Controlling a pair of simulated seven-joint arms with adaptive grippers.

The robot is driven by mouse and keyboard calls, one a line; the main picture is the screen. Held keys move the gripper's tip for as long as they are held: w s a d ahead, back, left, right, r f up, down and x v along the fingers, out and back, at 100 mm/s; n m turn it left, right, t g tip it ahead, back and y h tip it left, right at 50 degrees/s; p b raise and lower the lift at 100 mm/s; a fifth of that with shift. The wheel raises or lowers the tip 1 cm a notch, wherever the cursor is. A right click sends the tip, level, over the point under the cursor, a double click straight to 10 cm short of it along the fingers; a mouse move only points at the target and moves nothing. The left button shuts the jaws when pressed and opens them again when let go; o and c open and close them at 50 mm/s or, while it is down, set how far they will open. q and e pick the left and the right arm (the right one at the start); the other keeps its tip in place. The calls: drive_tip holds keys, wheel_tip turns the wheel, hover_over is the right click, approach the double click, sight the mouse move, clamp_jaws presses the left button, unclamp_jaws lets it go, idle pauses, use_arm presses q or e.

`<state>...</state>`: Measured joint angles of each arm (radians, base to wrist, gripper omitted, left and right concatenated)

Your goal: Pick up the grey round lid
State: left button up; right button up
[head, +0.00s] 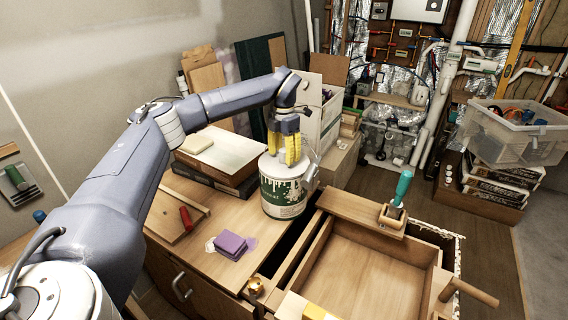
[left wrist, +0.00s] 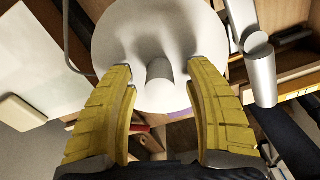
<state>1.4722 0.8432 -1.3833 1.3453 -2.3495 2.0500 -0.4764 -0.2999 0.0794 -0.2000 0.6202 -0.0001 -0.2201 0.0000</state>
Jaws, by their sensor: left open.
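The grey round lid (left wrist: 120,40) shows as a pale disc with a short round knob (left wrist: 160,85) at its middle. In the head view the lid (head: 272,166) sits on top of a white and green paint can (head: 284,196) on the wooden worktop. My left gripper (head: 292,162) points down from above, its yellow fingers just over the lid and hiding part of it. In the left wrist view the open left gripper (left wrist: 162,68) has one finger on each side of the knob. I cannot tell whether the fingers touch it. My right gripper is not in view.
A purple sponge (head: 231,245) and a red-handled tool (head: 186,218) lie on the worktop (head: 205,262) left of the can. A stack of boxes (head: 222,157) stands behind. An open wooden drawer (head: 350,275) and a teal-handled tool (head: 401,190) are to the right.

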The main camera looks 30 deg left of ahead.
use_arm(q)
drive_tip(key=shift+f, duration=0.25)
drive_tip(key=shift+o, duration=0.2)
clamp_jaws()
